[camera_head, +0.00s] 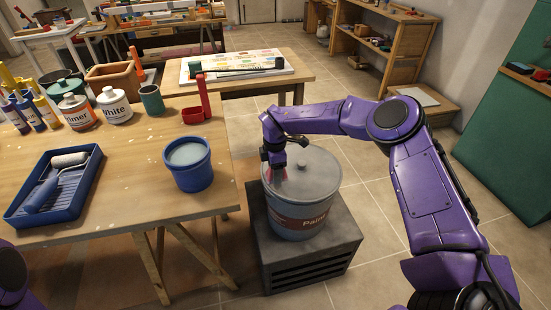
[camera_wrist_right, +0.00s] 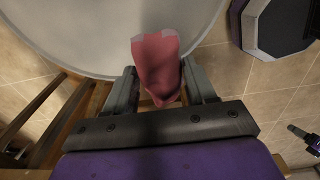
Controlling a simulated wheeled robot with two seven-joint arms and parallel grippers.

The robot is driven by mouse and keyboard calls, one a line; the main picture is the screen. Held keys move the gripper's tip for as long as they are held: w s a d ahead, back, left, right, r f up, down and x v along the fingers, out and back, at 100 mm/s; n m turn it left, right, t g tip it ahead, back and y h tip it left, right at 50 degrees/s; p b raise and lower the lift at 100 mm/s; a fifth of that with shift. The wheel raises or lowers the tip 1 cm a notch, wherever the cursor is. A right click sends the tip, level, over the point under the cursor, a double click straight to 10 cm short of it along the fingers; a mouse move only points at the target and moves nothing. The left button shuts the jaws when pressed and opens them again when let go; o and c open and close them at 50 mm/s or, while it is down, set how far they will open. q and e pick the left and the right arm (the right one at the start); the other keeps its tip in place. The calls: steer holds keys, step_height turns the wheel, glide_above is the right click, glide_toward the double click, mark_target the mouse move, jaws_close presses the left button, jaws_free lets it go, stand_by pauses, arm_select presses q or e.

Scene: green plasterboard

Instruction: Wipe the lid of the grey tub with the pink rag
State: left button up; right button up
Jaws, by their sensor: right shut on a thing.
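The grey tub (camera_head: 300,222) stands upright with its round lid (camera_head: 318,172) on, a small knob near the lid's middle. My right gripper (camera_head: 274,170) is over the left part of the lid, pointing down. It is shut on the pink rag (camera_wrist_right: 158,62), which shows between the two fingers (camera_wrist_right: 160,82) in the right wrist view, its end over the edge area of the pale lid (camera_wrist_right: 70,30). In the head view the rag is a small pink patch below the gripper. I cannot tell whether it touches the lid. My left gripper is out of view.
The tub stands on a dark slatted crate (camera_head: 312,262). Left of it is a wooden table (camera_head: 120,215) with a blue bucket (camera_head: 190,165), a blue roller tray (camera_head: 55,185), paint cans and a red clamp (camera_head: 200,105). Tiled floor is clear around the crate's right side.

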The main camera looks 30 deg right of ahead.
step_height(320, 180, up, 3)
steer(key=shift+w+f+p, duration=0.1)
steer(key=shift+f+p, duration=0.1)
steer(key=shift+p, duration=0.3)
steer(key=shift+r+p, duration=0.3)
steer(key=shift+r, duration=0.55)
